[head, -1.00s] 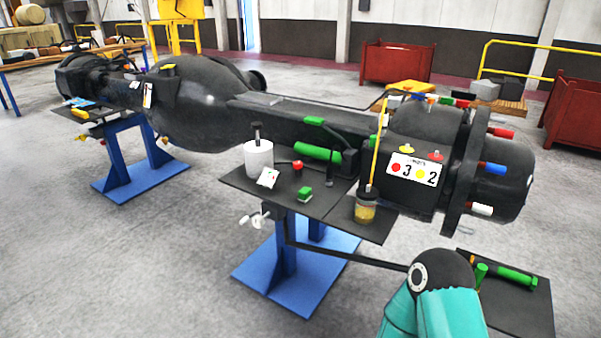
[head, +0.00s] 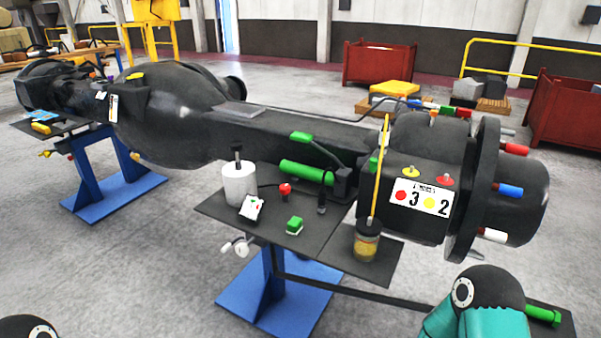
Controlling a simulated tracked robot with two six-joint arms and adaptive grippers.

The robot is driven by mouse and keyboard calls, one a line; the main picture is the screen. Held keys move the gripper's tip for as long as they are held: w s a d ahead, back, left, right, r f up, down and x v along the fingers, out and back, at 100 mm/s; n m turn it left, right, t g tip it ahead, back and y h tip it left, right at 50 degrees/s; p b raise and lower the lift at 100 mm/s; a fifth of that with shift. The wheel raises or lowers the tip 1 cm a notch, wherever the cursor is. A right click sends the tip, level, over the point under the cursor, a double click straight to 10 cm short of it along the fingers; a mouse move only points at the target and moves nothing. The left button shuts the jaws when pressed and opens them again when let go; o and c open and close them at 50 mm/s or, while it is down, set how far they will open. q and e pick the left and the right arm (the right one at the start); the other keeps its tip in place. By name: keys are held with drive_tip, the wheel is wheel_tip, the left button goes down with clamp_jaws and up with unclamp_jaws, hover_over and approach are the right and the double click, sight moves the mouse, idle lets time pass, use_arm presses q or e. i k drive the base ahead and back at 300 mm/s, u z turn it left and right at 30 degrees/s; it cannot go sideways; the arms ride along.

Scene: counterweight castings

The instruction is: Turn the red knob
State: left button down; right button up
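Another red, mushroom-shaped piece (head: 285,189) stands on the dark shelf (head: 225,208) in front of the axle; I cannot tell which of the two red pieces the task means. Neither gripper shows. Only a teal and black part of my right arm is at the lower right, and a dark rounded part of mine at the lower left.
A green cylinder (head: 306,172) lies behind. Blue stands (head: 280,300) support the axle. Bare floor (head: 120,270) is free at the front left.

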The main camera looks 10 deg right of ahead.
sight(284, 189)
drive_tip(key=u, duration=0.05)
drive_tip(key=i, duration=0.9)
drive_tip(key=u, duration=0.4)
